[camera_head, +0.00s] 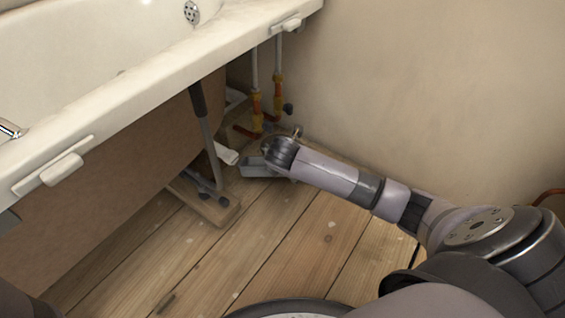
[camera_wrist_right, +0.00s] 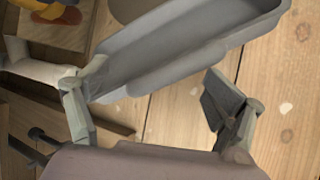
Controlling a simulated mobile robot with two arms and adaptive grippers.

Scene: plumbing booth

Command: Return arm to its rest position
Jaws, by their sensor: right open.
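My right arm (camera_head: 330,172) reaches from the lower right across the floor to the pipes below the bathtub. In the head view its wrist hides most of the gripper. In the right wrist view my right gripper (camera_wrist_right: 152,92) is open, its two fingers wide apart. A grey, trough-shaped tray (camera_wrist_right: 185,45) lies just beyond and between the fingers; it also shows in the head view (camera_head: 254,168) beside the wrist. I cannot tell whether a finger touches it. My left gripper is not in view.
A bathtub (camera_head: 110,105) with a cream rim overhangs the left side. Copper-and-brass pipes (camera_head: 278,95) rise by the wall behind the wrist. The plank floor (camera_head: 290,235) in front is mostly clear.

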